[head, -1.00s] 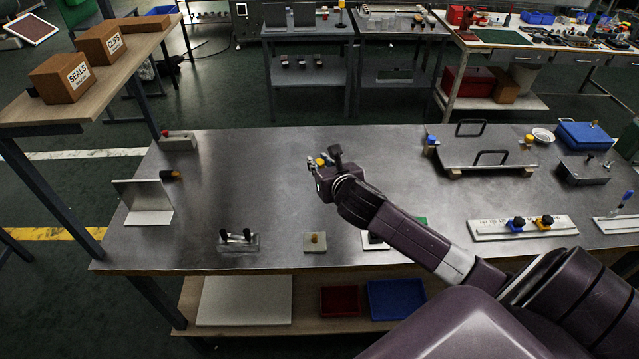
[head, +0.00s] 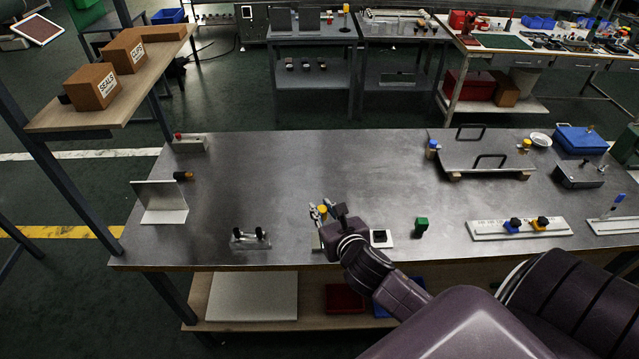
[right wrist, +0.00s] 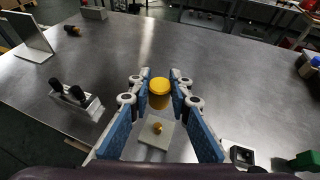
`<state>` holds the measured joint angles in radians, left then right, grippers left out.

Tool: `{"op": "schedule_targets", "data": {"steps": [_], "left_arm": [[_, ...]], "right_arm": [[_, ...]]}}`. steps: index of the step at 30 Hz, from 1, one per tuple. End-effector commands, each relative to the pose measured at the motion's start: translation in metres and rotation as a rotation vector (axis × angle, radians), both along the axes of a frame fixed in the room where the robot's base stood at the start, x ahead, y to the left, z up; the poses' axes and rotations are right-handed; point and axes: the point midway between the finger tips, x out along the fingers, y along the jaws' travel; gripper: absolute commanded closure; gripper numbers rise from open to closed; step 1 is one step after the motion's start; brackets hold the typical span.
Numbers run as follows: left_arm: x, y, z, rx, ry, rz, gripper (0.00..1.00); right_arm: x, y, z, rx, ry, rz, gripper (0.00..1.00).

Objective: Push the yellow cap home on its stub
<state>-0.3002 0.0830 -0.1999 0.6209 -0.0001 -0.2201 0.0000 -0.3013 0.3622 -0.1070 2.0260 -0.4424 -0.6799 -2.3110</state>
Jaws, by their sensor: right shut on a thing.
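My right gripper (head: 319,213) is shut on the yellow cap (head: 323,210). In the right wrist view the cap (right wrist: 159,90) sits between the two blue finger pads near the fingertips. The stub (right wrist: 158,128) is a small brass-coloured peg on a pale square plate (right wrist: 145,138). In that view stub and plate show just below the cap, and the cap is apart from the stub. In the head view my right gripper covers most of the plate (head: 316,243) and hides the stub. My left gripper is not in view.
A clear block with two black pegs (head: 250,238) stands left of the gripper. A white plate with a black socket (head: 381,238) and a green block (head: 421,227) stand to its right. An angled metal bracket (head: 160,203) is farther left. The middle of the bench is bare.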

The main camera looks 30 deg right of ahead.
Motion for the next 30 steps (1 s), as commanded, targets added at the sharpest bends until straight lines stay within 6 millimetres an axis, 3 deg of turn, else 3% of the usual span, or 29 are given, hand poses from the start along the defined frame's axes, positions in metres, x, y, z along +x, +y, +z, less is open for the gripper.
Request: {"op": "schedule_targets", "data": {"steps": [11, 17, 30], "left_arm": [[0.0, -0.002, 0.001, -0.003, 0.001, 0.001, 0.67], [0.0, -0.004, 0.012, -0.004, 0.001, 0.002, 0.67], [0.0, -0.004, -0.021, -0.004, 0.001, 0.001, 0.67]], "right_arm": [[-0.003, 0.001, -0.002, -0.002, 0.001, 0.0, 0.98], [-0.003, 0.001, 0.001, -0.005, 0.003, 0.0, 0.98], [-0.003, 0.001, -0.047, -0.004, 0.003, 0.0, 0.98]]}}
